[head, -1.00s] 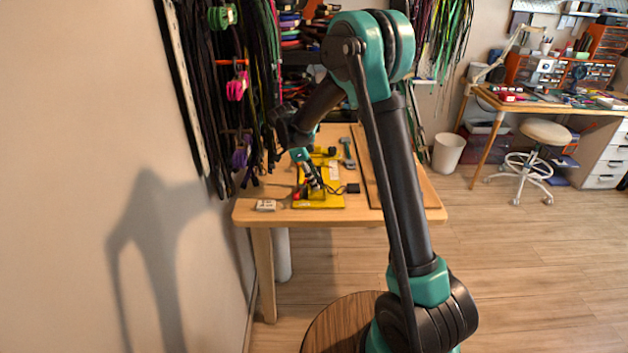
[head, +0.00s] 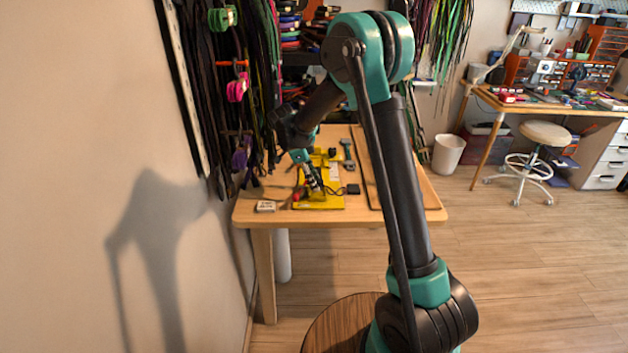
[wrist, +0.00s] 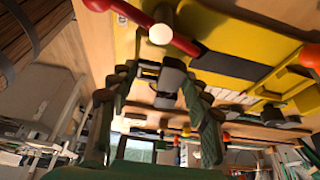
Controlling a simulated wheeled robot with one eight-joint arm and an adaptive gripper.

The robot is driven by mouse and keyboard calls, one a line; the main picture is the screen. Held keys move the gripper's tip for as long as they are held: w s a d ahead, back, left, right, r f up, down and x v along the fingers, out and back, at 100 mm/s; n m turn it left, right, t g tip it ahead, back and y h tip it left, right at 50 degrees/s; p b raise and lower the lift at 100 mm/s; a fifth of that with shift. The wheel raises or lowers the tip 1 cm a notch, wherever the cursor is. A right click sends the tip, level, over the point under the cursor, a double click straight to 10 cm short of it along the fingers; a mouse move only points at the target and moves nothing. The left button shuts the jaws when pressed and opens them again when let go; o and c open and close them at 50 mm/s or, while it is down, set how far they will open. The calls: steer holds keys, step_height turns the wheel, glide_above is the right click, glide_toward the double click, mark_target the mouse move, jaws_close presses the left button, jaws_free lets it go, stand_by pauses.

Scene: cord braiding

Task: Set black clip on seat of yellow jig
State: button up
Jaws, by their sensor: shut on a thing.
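The yellow jig (head: 322,203) lies on the wooden table, and it fills the upper right of the wrist view (wrist: 225,32). My gripper (head: 316,188) is low over the jig in the head view. In the wrist view my gripper (wrist: 160,80) is shut on a small dark piece, which looks like the black clip (wrist: 172,76), held between the green fingertips beside the jig's edge. I cannot tell whether the clip touches the jig. The clip is too small to make out in the head view. The seat is not clearly visible.
A tool (head: 347,153) lies behind. Cords hang at the wall.

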steer(key=shift+f, duration=0.95)
stand_by(0.6)
steer(key=o, duration=1.2)
steer(key=shift+r, duration=0.1)
steer(key=v, duration=1.1)
steer(key=s+d+n+t+y, duration=0.1)
steer(key=s+d+n+y, duration=0.2)
steer(key=s+d+n, duration=0.75)
steer(key=s+d+f+n+t, duration=0.1)
steer(key=s+d+f+n, duration=0.1)
steer(key=s+d, duration=0.2)
steer(key=s+d+f+n+t+y, duration=0.1)
steer(key=s+d+f+n, duration=0.2)
steer(key=s, duration=0.5)
steer(key=s+d+f+n+t, duration=0.1)
steer(key=s+d+f+n, duration=0.1)
steer(key=s+d, duration=0.3)
steer(key=shift+s+d+f+n, duration=0.1)
steer(key=shift+s+f+n, duration=0.15)
steer(key=shift+s+f, duration=0.2)
